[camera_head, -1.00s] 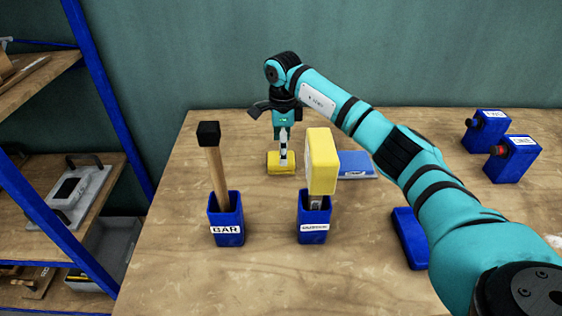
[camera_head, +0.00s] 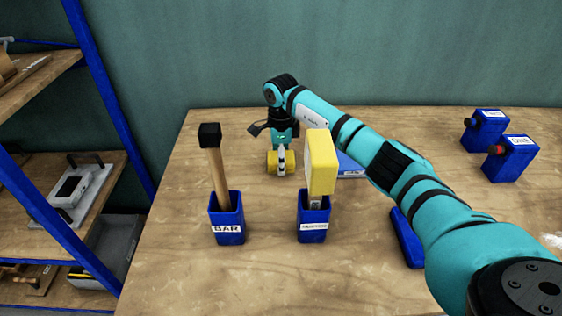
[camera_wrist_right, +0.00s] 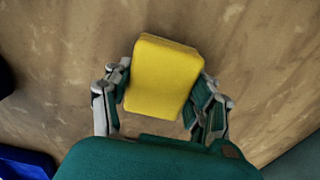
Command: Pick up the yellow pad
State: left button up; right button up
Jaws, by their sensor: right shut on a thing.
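The yellow pad (camera_wrist_right: 164,76) is a rounded yellow block between the two fingers of my right gripper (camera_wrist_right: 164,92) in the right wrist view, with a finger against each side. In the head view the pad (camera_head: 272,162) shows at the back of the table, partly covered by the right gripper (camera_head: 281,160). Whether the pad touches the table is hard to tell. My left gripper is not in view.
A blue holder marked BAR (camera_head: 227,220) carries a wooden stick (camera_head: 218,175) with a black top. Another blue holder (camera_head: 314,222) carries a yellow-headed tool (camera_head: 322,160) close in front of my gripper. Two blue button boxes (camera_head: 512,158) stand at the right.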

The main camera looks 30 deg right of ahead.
notch_tip(320, 180, up, 10)
jog(key=shift+r+b, duration=0.1)
jog(key=shift+b, duration=0.5)
